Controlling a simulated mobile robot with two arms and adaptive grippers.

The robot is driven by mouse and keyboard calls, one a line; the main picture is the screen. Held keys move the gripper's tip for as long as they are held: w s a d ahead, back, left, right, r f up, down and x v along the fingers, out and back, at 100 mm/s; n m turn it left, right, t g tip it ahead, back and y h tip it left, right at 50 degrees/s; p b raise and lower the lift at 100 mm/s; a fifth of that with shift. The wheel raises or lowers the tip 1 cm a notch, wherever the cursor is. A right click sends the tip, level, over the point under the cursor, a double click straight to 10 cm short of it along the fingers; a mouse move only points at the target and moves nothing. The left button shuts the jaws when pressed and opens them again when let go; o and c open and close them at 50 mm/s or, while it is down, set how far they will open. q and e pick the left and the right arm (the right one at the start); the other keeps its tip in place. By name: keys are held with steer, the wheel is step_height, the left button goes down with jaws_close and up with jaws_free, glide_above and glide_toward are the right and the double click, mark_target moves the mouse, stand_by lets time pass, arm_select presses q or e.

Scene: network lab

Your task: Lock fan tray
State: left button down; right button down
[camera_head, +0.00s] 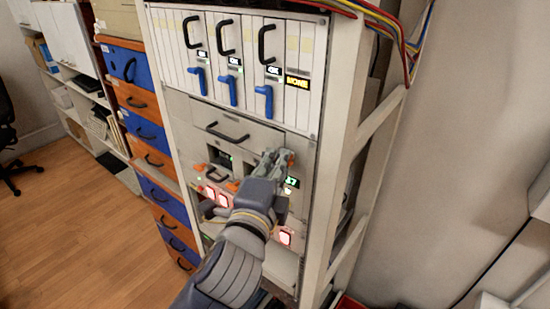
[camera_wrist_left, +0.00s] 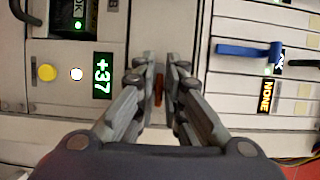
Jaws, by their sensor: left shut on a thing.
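The grey equipment rack (camera_head: 318,170) stands in front of me. A wide grey panel with a black bar handle (camera_head: 228,134), apparently the fan tray, sits below the row of white cards. My left gripper (camera_head: 284,158) reaches to the panel's lower right. Its fingers are shut on a small orange latch (camera_wrist_left: 158,88), which shows between the fingertips in the left wrist view (camera_wrist_left: 160,75). The gripper and forearm hide part of the modules below. My right gripper is not in view.
White cards with blue levers (camera_head: 264,100) fill the rack above; one label reads NONE (camera_head: 297,82). A green display reading +37 (camera_wrist_left: 102,75) and a yellow button (camera_wrist_left: 47,73) are beside the fingers. Blue and orange drawers (camera_head: 145,128) stand left. Cables (camera_head: 400,40) hang upper right.

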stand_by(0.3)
arm_select(q)
steer(key=c, duration=1.7)
jaws_free()
steer(key=shift+d, duration=0.1)
steer(key=v, duration=0.7)
steer(key=shift+s, duration=0.2)
